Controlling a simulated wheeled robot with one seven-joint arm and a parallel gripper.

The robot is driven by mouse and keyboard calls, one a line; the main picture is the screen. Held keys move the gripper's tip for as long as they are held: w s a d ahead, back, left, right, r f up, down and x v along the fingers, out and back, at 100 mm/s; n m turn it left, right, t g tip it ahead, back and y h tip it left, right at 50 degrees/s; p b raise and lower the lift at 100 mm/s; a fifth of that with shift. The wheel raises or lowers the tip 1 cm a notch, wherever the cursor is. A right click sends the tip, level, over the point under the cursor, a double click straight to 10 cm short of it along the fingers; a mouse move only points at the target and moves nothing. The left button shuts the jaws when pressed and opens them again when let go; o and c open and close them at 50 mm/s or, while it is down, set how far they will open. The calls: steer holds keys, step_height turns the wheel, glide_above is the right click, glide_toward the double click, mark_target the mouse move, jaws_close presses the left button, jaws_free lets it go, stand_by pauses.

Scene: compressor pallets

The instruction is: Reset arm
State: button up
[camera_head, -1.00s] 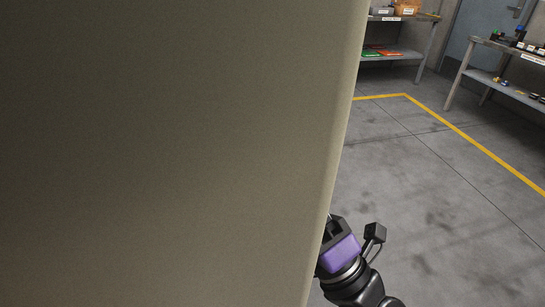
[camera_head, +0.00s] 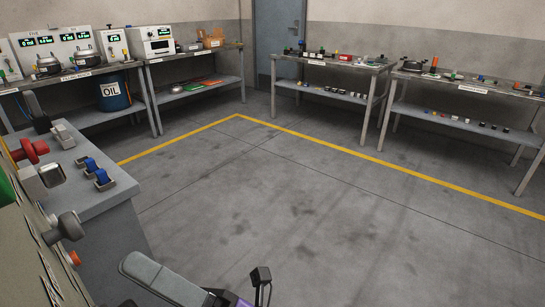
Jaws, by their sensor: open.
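My gripper (camera_head: 222,295) is only partly in the head view, at the bottom edge. A strip of its purple body and the small black block on its side (camera_head: 260,276) show. Its jaws are open, and I see nothing held in the visible part. A long grey rounded piece (camera_head: 165,281) lies just left of it; I cannot tell what it belongs to or whether they touch. The rest of my arm is below the picture.
A panel with knobs (camera_head: 70,225) stands close at the left, beside a grey bench (camera_head: 105,200) with blue parts. Shelved workbenches (camera_head: 330,62) line the back and right. An oil drum (camera_head: 114,92) stands at back left. The floor (camera_head: 330,210) inside the yellow line is clear.

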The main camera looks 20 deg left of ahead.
steer(key=w+d+m+t+h, duration=0.1)
steer(key=w+d+m+t, duration=0.2)
steer(key=d+m+t, duration=0.55)
steer(key=w+d+m+t+h, duration=0.1)
steer(key=w+d+m+t, duration=0.25)
steer(key=m+t, duration=0.9)
steer(key=s+d+f+m+t+h, duration=0.1)
steer(key=d+f+m+t+h, duration=0.3)
steer(key=d+f+m+h, duration=0.35)
steer(key=s+d+f+m+t+h, duration=0.1)
steer(key=d+f+m+t+h, duration=0.3)
steer(key=d+m+h, duration=0.55)
steer(key=s+d+f+m+g+h, duration=0.3)
steer(key=s+d+f+g, duration=0.15)
steer(key=s+d, duration=0.35)
steer(key=s+d+f+m+g+h, duration=0.25)
steer(key=s+d+f, duration=0.4)
steer(key=s, duration=0.35)
step_height(320, 180, up, 13)
steer(key=p, duration=1.2)
steer(key=shift+s+d+g+h+p, duration=0.15)
steer(key=shift+s+g+h+p, duration=0.25)
steer(key=shift+h, duration=0.05)
